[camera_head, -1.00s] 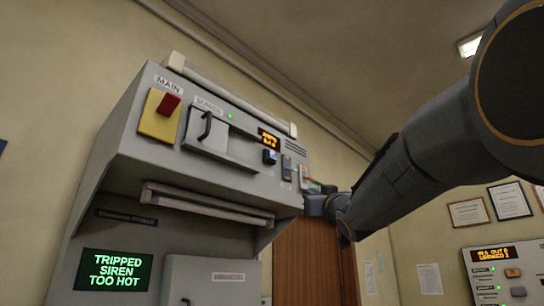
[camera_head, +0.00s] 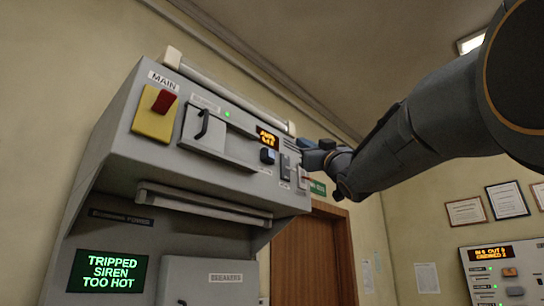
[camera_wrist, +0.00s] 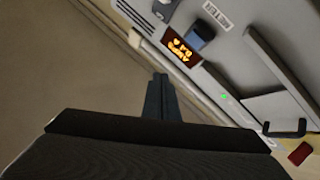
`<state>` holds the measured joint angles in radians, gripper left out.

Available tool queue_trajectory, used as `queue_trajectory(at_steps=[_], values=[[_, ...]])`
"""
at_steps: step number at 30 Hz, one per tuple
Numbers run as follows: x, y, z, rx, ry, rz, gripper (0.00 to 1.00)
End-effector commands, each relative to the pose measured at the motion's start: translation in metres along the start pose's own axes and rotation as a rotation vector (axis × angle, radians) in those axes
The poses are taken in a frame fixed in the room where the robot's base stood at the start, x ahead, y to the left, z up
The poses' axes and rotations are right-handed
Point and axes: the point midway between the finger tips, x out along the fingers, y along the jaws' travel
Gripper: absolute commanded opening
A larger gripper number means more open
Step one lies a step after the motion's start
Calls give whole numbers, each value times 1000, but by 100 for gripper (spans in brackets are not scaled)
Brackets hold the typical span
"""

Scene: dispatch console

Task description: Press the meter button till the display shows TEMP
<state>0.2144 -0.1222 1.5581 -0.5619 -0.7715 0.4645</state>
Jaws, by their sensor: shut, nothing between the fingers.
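The small display (camera_head: 267,138) with orange characters is on the console's sloping front; its text is too blurred to read. It also shows in the wrist view (camera_wrist: 182,48). A blue button (camera_head: 268,156) sits just below it, and appears as a blue block in the wrist view (camera_wrist: 203,30). My gripper (camera_head: 310,147) is shut and empty, to the right of the display near the panel's right edge. In the wrist view its fingertips (camera_wrist: 160,80) point toward the panel, apart from the button.
The console carries a red lever on a yellow plate (camera_head: 155,116), a black-handled cover (camera_head: 205,133) and grey switches (camera_head: 286,167) right of the button. A pale rail (camera_head: 225,90) runs along its top. A green screen (camera_head: 108,271) reads TRIPPED SIREN TOO HOT.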

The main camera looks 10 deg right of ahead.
Motion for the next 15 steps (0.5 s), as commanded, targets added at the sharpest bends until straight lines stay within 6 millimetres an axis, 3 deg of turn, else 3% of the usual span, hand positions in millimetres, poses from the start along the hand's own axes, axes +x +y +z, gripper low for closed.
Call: queue_trajectory(at_steps=[15], values=[[42, -29, 31, 0, -2, 1, 0]])
